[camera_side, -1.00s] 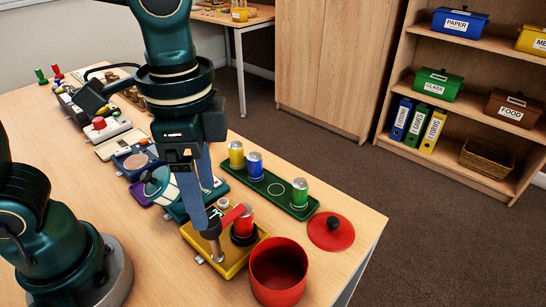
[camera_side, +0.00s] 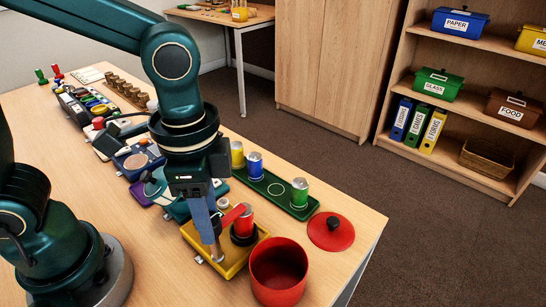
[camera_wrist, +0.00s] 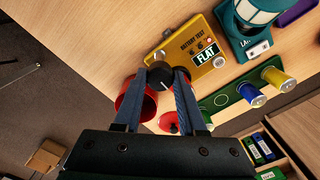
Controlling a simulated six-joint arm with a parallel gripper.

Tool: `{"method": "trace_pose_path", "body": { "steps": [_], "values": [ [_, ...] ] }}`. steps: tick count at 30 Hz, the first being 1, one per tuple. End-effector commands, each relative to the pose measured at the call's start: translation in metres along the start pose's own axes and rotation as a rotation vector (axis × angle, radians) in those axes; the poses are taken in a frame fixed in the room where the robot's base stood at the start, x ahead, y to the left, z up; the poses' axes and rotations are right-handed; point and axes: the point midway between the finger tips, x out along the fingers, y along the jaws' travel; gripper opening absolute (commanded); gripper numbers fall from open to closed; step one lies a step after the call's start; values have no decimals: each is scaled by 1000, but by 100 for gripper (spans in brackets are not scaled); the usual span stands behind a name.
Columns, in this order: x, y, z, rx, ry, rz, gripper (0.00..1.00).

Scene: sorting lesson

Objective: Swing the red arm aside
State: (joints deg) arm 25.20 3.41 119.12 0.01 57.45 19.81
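The yellow battery tester (camera_side: 236,262) sits near the front of the table. In the wrist view, the fingers of my gripper (camera_wrist: 163,72) stand apart on either side of a black round part with a silver mark (camera_wrist: 160,76). The tester's panel (camera_wrist: 197,45) reads FLAT. Whether a finger touches the red arm is hidden.
A red pot (camera_side: 278,272) stands close in front of the tester, with its red lid (camera_side: 330,231) to the right. A green tray (camera_side: 270,186) with several cans lies behind. More devices crowd the table to the left. The front right corner is bare.

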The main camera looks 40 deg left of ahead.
Motion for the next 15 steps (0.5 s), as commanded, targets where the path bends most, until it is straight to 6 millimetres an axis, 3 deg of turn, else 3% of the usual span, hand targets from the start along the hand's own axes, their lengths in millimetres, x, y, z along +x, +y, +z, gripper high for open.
{"method": "trace_pose_path", "body": {
  "steps": [8, 15],
  "values": [
    [0, 0, 0, -29, 0, 1, 0],
    [-1, 0, 0, -154, 0, 1, 0]
  ]
}}
